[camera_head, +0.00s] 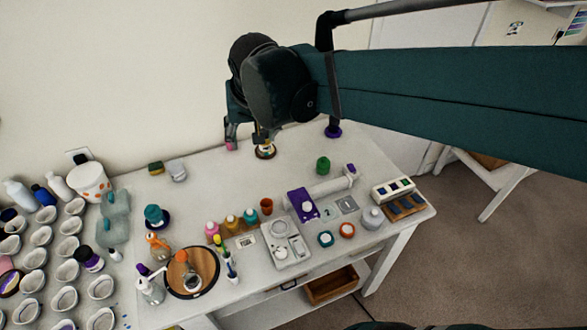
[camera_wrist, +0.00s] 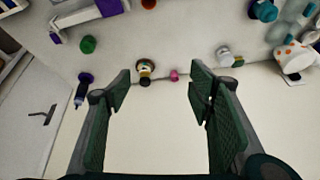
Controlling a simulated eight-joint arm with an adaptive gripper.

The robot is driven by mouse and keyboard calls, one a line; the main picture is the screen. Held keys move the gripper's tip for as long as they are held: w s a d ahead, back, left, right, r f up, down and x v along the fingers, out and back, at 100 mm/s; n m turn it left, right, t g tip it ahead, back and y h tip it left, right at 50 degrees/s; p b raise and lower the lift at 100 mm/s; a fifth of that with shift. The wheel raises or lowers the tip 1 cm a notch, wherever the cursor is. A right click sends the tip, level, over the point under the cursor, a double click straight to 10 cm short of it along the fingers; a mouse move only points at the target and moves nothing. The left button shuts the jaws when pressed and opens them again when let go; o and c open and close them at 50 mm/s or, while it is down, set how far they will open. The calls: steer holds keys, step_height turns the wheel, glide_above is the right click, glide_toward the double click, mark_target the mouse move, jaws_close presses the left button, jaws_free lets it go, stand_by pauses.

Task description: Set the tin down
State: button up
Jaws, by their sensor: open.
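In the wrist view the tin (camera_wrist: 145,66) shows ahead, between the directions of the two fingers and nearer the left one. My gripper (camera_head: 247,136) is over the back of the table, close to the tin. In the wrist view my gripper (camera_wrist: 160,88) has its fingers wide apart with nothing between them. The arm hides part of the tin's upper side in the head view.
A small pink item (camera_wrist: 174,75) is close beside the tin. A purple-based item (camera_head: 333,131) stands to the right, and a green jar (camera_head: 323,164) nearer. Bottles, a round wooden board (camera_head: 205,262) and a scale (camera_head: 285,250) crowd the front. The table's back middle has free room.

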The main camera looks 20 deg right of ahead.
steer(key=s+d+f+n+t, duration=0.1)
steer(key=s+d+f, duration=0.1)
steer(key=s, duration=0.6)
steer(key=s+d+f+n, duration=0.1)
steer(key=s+d, duration=0.3)
steer(key=s, duration=0.4)
steer(key=shift+s+d+f+n+t, duration=0.15)
steer(key=shift+f+n+t, duration=0.25)
steer(key=shift+f, duration=0.15)
steer(key=shift+f, duration=0.1)
step_height(320, 180, down, 7)
steer(key=b, duration=0.7)
steer(key=shift+f+b, duration=0.2)
steer(key=shift+b, duration=0.1)
